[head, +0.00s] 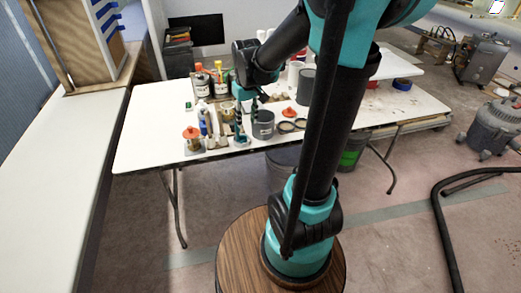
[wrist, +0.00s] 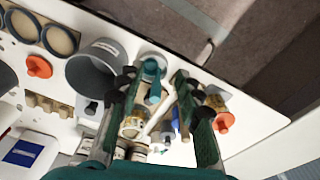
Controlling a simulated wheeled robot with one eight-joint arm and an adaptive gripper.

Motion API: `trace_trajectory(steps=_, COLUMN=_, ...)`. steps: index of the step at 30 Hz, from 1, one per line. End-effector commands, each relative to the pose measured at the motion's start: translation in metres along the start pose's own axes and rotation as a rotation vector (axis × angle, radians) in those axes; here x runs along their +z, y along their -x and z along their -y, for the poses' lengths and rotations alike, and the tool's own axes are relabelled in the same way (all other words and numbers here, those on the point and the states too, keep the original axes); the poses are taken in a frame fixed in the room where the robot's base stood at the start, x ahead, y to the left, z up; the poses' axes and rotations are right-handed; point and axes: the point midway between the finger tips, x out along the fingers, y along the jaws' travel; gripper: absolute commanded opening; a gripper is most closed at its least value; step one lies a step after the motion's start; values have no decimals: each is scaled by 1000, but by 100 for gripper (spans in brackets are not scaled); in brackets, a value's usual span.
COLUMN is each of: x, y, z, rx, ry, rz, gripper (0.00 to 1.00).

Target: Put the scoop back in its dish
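A teal piece that looks like the scoop (wrist: 153,94) shows in the wrist view, its lower end running between the fingers. It overlaps a round teal-rimmed holder (wrist: 152,64), perhaps the dish; I cannot tell whether the scoop is inside or only in front of it. In the head view, a small teal item (head: 240,140) stands near the table's front edge, beside the grey cup. My gripper (wrist: 155,82) is open, its dark green fingers apart on either side of the teal piece. In the head view my gripper (head: 247,118) points down among the crowded items.
A grey cup (wrist: 95,68) stands close beside one finger. An orange-lidded jar (head: 192,141), brushes and small jars crowd the other side. Two rings (head: 286,127) and an orange lid (head: 289,112) lie to the right. The table's left part (head: 140,140) is clear.

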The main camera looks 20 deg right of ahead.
Motion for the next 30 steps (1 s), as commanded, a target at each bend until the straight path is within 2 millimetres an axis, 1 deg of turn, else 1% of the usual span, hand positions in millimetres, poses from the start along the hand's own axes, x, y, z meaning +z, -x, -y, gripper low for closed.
trace_trajectory(steps=1, x=27, y=-7, z=0, rx=7, ry=-36, rz=-31, gripper=35)
trace_trajectory(steps=2, x=40, y=-12, z=1, rx=12, ry=-57, rz=-51, gripper=35)
trace_trajectory(steps=3, x=57, y=-18, z=2, rx=17, ry=-86, rz=-78, gripper=35)
trace_trajectory(steps=6, x=96, y=-33, z=4, rx=28, ry=-152, rz=-139, gripper=35)
trace_trajectory(steps=9, x=127, y=-46, z=7, rx=35, ry=-204, rz=-188, gripper=35)
trace_trajectory(steps=12, x=147, y=-56, z=10, rx=39, ry=-240, rz=-222, gripper=35)
trace_trajectory(steps=15, x=158, y=-61, z=11, rx=41, ry=-258, rz=-240, gripper=35)
trace_trajectory(steps=17, x=160, y=-62, z=11, rx=42, ry=-263, rz=-245, gripper=35)
trace_trajectory(steps=30, x=159, y=-62, z=11, rx=42, ry=-262, rz=-245, gripper=35)
